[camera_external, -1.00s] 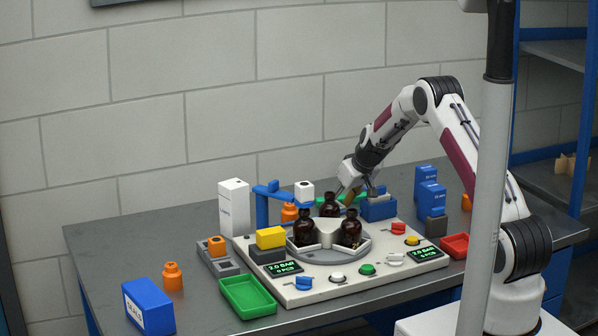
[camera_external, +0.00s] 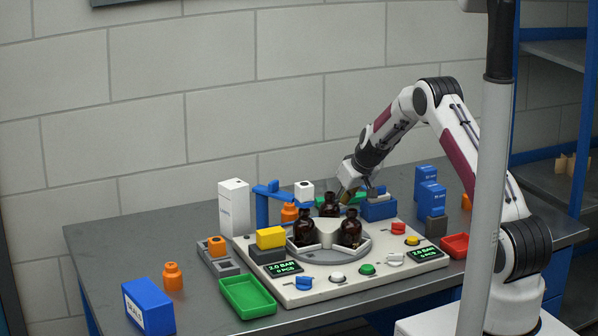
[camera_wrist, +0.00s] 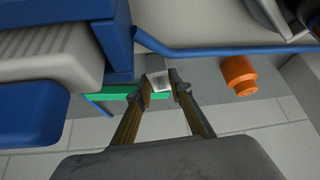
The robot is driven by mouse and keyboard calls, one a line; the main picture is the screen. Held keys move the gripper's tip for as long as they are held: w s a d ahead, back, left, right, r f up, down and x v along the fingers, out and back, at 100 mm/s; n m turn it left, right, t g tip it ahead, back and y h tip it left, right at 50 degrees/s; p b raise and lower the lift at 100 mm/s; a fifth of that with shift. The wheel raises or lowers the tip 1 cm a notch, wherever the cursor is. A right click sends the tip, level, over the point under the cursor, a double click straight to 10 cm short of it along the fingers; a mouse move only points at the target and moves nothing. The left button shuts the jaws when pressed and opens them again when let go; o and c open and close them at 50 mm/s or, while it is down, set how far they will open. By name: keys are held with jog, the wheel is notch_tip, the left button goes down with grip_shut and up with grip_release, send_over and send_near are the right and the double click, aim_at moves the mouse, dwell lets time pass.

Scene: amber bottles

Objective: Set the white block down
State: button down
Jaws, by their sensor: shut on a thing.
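The white block (camera_wrist: 158,80) shows between my fingertips in the wrist view, a small pale piece with grey marks on its face. My gripper (camera_wrist: 161,88) is shut on it. In the external view my gripper (camera_external: 347,195) points down behind the amber bottles, near the back of the light console. The block cannot be made out there. In the wrist view the grey table surface (camera_wrist: 205,75) and a green tray edge (camera_wrist: 110,96) lie beyond the fingertips. I cannot tell whether the block touches either.
Amber bottles (camera_external: 351,230) stand on the round turntable close in front of my gripper. A blue fixture (camera_external: 379,209) is just right of it. An orange bottle (camera_wrist: 238,76) stands nearby in the wrist view.

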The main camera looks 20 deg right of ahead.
aim_at(340, 205)
jog(key=shift+r, duration=0.1)
notch_tip(340, 205, up, 10)
dwell(0.7)
jog(key=shift+d, duration=0.15)
dwell(0.4)
jog(key=w+d+f+m+h, duration=0.1)
jog(key=w+d+f, duration=0.15)
jog(key=d, duration=0.55)
jog(key=w+d+f+m, duration=0.1)
jog(key=w+d+f, duration=0.15)
jog(key=d, duration=0.55)
jog(key=w+d+r, duration=0.2)
jog(key=d+r, duration=0.3)
jog(key=shift+s, duration=0.1)
